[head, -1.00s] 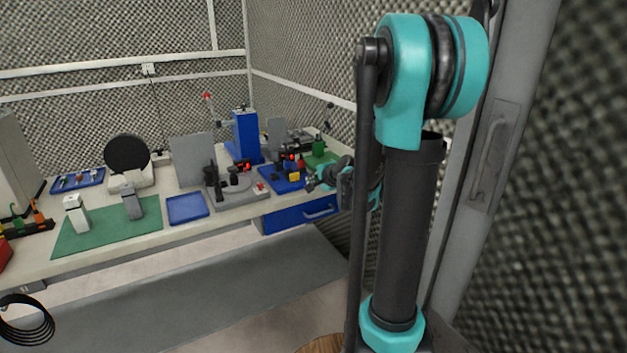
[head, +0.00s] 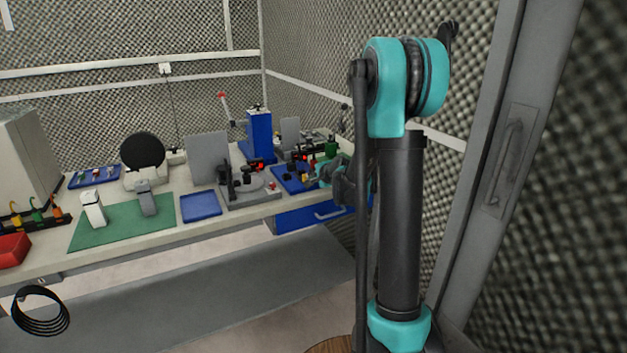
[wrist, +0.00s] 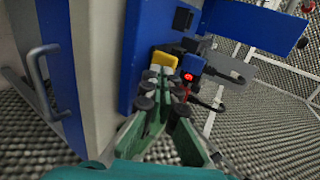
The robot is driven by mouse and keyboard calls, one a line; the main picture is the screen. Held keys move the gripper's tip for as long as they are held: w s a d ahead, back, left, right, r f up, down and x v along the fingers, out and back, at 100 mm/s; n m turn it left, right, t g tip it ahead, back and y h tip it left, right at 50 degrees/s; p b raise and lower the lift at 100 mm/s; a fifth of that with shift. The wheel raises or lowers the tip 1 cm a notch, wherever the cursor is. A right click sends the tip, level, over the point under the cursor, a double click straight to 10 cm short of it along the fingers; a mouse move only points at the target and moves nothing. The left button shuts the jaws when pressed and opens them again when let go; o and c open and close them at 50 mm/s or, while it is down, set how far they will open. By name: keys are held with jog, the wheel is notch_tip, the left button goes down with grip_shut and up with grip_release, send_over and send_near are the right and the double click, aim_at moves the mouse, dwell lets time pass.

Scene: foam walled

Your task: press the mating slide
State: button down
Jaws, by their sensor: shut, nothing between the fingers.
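My gripper (wrist: 166,82) is shut and empty in the wrist view, its green fingers and dark pads close together. Its tips are close to a yellow block (wrist: 164,60) and a small blue unit with a lit red display (wrist: 190,68); I cannot tell whether they touch. These sit at a blue fixture plate (wrist: 160,25) at the bench edge. In the head view my gripper (head: 318,174) is small at the right end of the bench, beside the blue fixture (head: 292,180). Which part is the mating slide is not clear; the fingers and wrist hide some of the fixture.
The bench (head: 120,243) runs along the wall, with a blue drawer (head: 310,216) below my gripper. A grey fixture with a round disc (head: 250,190), a blue press column (head: 259,135) and a blue tray (head: 200,206) stand to the left. The floor in front is clear.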

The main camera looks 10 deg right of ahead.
jog(key=shift+w+a, duration=0.25)
jog(key=shift+w, duration=0.5)
jog(key=shift+w+a, duration=0.25)
jog(key=shift+w, duration=0.5)
